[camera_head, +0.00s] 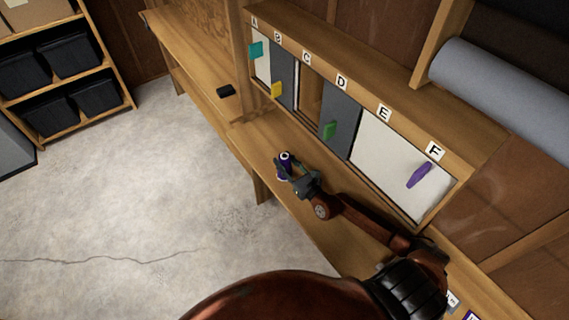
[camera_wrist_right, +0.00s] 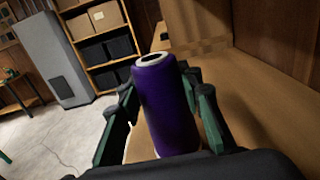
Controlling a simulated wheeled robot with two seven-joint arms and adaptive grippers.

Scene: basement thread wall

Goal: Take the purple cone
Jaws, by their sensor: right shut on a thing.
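The purple cone (camera_wrist_right: 166,105) stands between the fingers of my right gripper in the right wrist view, its pale hollow top uppermost. In the head view the cone (camera_head: 284,160) shows small at the tip of my right arm, over the wooden bench. My right gripper (camera_head: 292,177) is shut on it; the green-edged fingers (camera_wrist_right: 162,112) lie along both sides. The fingers hide part of the cone, and I cannot tell whether its base touches the bench. My left gripper is not in view.
The wooden bench (camera_head: 262,137) runs below a wall cabinet with lettered panels, including a white panel (camera_head: 392,165) with a purple handle (camera_head: 419,174). A small black object (camera_head: 226,91) lies farther along. Shelves with black bins (camera_head: 70,55) stand at left. The floor is clear.

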